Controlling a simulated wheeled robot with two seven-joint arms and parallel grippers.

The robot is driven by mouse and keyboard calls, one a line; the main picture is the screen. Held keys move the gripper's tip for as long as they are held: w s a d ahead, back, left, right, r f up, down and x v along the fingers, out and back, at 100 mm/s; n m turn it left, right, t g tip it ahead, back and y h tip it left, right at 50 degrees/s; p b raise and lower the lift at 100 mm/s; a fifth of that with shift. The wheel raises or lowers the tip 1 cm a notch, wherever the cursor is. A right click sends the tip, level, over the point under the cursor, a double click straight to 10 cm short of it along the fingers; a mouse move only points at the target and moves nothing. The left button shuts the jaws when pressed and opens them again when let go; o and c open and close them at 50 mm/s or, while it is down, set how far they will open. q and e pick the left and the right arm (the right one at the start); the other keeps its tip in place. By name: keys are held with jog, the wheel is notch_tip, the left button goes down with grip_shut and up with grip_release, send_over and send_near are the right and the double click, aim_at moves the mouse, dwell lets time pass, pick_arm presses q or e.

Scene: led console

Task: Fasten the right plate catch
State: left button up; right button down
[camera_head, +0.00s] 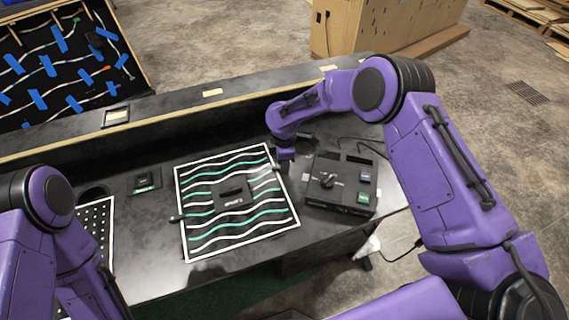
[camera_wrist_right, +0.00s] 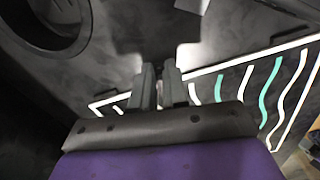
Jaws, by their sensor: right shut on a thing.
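The plate (camera_head: 222,240) with white and teal wavy stripes lies on the black console, with a dark handle block (camera_head: 233,196) at its middle. The left plate catch (camera_head: 176,217) is a small dark bar at the plate's left edge. My right gripper (camera_head: 284,158) is at the plate's right edge, where it hides the right plate catch. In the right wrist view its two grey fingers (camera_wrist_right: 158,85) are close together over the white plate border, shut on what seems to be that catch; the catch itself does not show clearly. My left arm is at the lower left, its gripper out of view.
A raised ledge (camera_head: 215,105) runs along the back of the console.

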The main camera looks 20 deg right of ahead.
jog(key=shift+n, duration=1.1)
jog(key=c, duration=1.1)
grip_release()
jog(key=shift+c, duration=0.2)
notch_tip(320, 180, up, 10)
jog(key=b, duration=0.2)
jog(key=shift+r, duration=0.25)
